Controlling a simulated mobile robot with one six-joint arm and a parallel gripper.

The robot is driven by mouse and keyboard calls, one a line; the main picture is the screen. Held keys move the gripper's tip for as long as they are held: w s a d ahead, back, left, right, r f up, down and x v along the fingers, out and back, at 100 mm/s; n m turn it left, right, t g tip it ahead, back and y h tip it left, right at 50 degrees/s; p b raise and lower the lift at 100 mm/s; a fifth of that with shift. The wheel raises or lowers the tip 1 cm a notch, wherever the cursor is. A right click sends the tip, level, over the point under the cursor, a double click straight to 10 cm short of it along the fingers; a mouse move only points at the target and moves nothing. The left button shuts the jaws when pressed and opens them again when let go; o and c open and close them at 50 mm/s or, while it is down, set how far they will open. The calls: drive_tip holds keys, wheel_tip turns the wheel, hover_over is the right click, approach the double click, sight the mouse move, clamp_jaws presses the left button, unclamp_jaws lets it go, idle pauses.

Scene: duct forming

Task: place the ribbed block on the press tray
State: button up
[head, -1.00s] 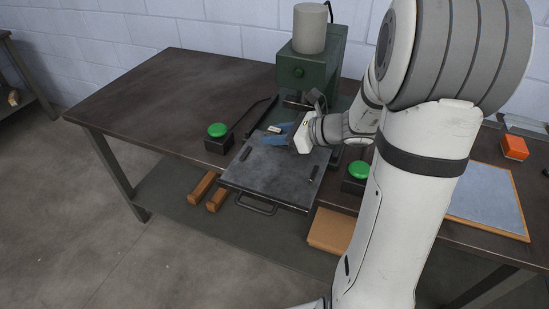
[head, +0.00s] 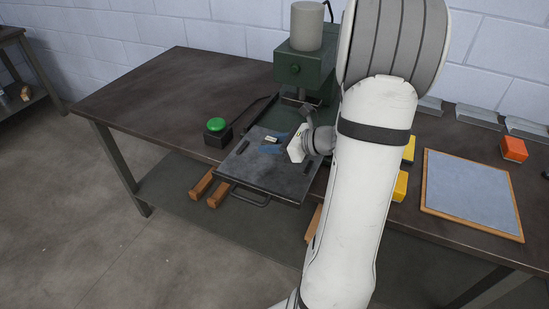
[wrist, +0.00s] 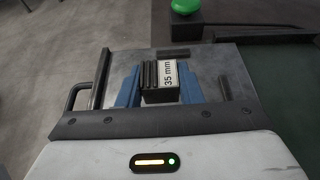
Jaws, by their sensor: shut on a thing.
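The ribbed block (wrist: 160,82) is dark with ridges and carries a white "35 mm" label; in the wrist view it sits between the blue fingers of my gripper (wrist: 160,90). My gripper is shut on it. In the head view my gripper (head: 272,148) is over the rear part of the press tray (head: 248,174), and only a small pale bit of the block (head: 271,139) shows. The tray is a dark grey metal plate with a front handle; it fills the area under the block in the wrist view (wrist: 210,70). I cannot tell whether the block touches the tray.
The green press (head: 305,68) stands behind the tray. A green button (head: 216,125) on a black box is left of the tray. To the right are yellow blocks (head: 400,186), a blue-grey board (head: 470,192) and an orange block (head: 514,149). The table's left side is clear.

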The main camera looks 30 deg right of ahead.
sight(273, 163)
drive_tip(key=shift+s+d+f, duration=0.1)
drive_tip(key=shift+d+f, duration=0.05)
drive_tip(key=shift+f, duration=2.25)
drive_tip(key=shift+f+b, duration=0.15)
drive_tip(key=shift+b, duration=0.2)
drive_tip(key=o, duration=1.1)
drive_tip(key=shift+c, duration=0.2)
